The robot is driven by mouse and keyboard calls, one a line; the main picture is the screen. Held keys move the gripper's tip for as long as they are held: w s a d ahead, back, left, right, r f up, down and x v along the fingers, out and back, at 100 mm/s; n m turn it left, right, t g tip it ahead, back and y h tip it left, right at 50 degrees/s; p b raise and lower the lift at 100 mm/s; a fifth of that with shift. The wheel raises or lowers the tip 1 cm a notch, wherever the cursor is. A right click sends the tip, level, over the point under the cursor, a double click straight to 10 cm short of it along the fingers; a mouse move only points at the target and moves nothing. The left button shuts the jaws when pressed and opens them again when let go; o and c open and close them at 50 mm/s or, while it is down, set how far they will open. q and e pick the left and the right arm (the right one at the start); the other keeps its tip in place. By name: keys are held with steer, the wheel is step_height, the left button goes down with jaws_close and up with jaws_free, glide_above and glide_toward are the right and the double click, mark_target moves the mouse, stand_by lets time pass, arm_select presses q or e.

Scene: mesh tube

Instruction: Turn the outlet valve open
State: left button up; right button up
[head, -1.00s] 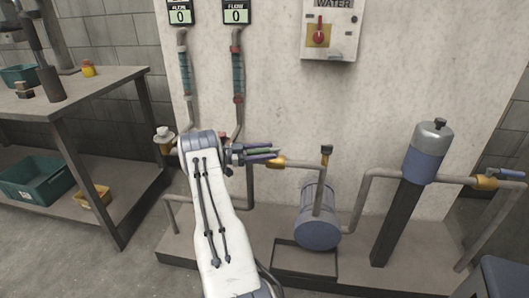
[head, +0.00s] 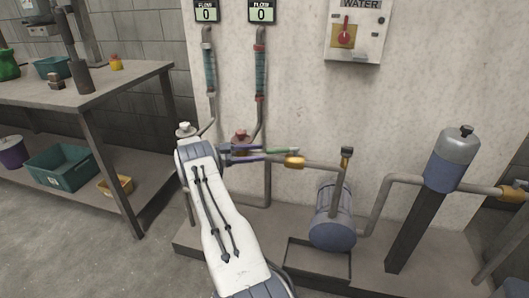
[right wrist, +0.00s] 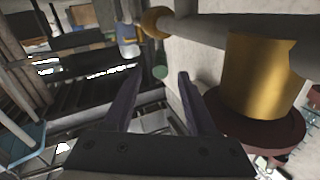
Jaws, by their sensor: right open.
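My right gripper (head: 277,153) is open and empty, its two fingers pointing right in front of the pipework at the wall. Its fingers also show in the right wrist view (right wrist: 157,95) with nothing between them. A valve with a red round knob (head: 241,136) stands just behind and left of the fingers. In the right wrist view a brass valve body (right wrist: 258,75) with a dark red round wheel (right wrist: 262,128) lies right of the fingers, apart from the gap between them. A brass fitting (head: 294,162) sits by the fingertips. No label shows which valve is the outlet. My left gripper is out of view.
A blue-grey pump (head: 332,230) and a filter canister (head: 453,158) stand on the low plinth. A brass valve (head: 513,193) is at the right edge. A workbench (head: 100,90) stands left; floor between is clear.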

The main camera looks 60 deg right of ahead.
steer(key=shift+a, duration=0.15)
jaws_close()
steer(key=m+t+h+p, duration=0.2)
steer(key=m+t+h, duration=0.25)
steer(key=h, duration=0.25)
glide_toward(279, 152)
steer(key=a, duration=0.2)
steer(key=s+a+f+m+t+h, duration=0.1)
steer(key=s+a+m+t+h, duration=0.1)
steer(key=s+a+m+t, duration=0.35)
steer(key=shift+n+t, duration=0.8)
steer(key=shift+w+d+r, duration=0.2)
steer(key=shift+d+r, duration=0.15)
steer(key=shift+d, duration=1.65)
steer(key=shift+w+d+r, duration=0.2)
steer(key=shift+d+r, duration=0.2)
steer(key=shift+d, duration=1.55)
steer(key=shift+w+d+r, duration=0.2)
steer(key=shift+d+r, duration=0.15)
steer(key=shift+d, duration=1.65)
